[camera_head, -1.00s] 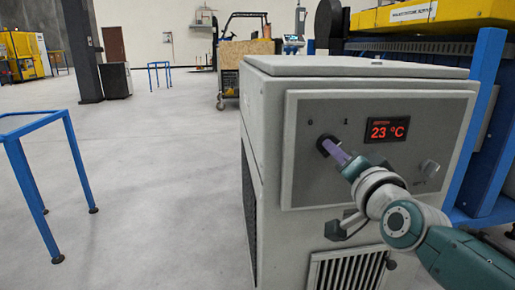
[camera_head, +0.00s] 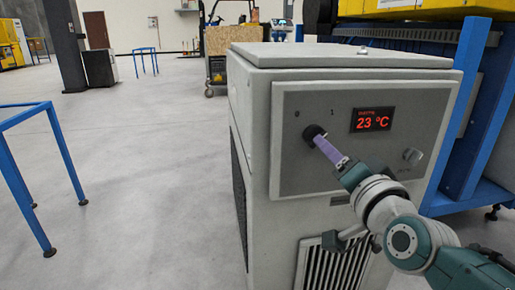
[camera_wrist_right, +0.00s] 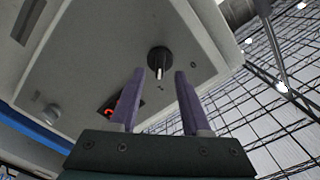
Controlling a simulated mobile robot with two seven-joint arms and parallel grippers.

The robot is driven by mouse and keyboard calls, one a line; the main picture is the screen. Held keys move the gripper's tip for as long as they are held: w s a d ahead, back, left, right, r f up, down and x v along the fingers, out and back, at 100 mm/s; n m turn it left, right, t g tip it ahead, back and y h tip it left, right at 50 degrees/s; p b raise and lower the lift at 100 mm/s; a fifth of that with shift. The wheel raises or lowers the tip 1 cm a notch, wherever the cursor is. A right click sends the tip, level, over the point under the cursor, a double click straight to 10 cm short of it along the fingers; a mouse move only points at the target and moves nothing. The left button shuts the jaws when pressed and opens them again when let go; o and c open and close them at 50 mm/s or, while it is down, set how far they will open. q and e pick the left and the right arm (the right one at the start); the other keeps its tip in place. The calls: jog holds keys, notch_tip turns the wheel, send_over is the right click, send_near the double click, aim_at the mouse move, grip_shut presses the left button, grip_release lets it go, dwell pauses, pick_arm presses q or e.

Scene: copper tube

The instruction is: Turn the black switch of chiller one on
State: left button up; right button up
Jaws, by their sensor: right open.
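The chiller is a grey cabinet (camera_head: 250,190) with a control panel on its front. The black switch (camera_head: 311,131) is a round knob at the panel's upper left, below the marks 0 and 1. In the right wrist view the switch (camera_wrist_right: 159,59) shows a white pointer mark. My right gripper (camera_head: 318,139) has purple fingers reaching toward the switch from the lower right. In the right wrist view the gripper (camera_wrist_right: 160,73) is open, with the switch showing beyond the gap between its fingertips. Contact with the switch cannot be told. My left gripper is out of view.
A red display (camera_head: 372,120) reading 23 °C sits right of the switch, and a grey knob (camera_head: 412,155) is farther right. A vent grille (camera_head: 330,265) is below. A blue frame (camera_head: 62,150) stands left, with clear floor between it and the chiller.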

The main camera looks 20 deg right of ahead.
jog(key=p+v, duration=0.1)
jog(key=v, duration=0.4)
jog(key=shift+s+a, duration=0.15)
jog(key=shift+s, duration=0.2)
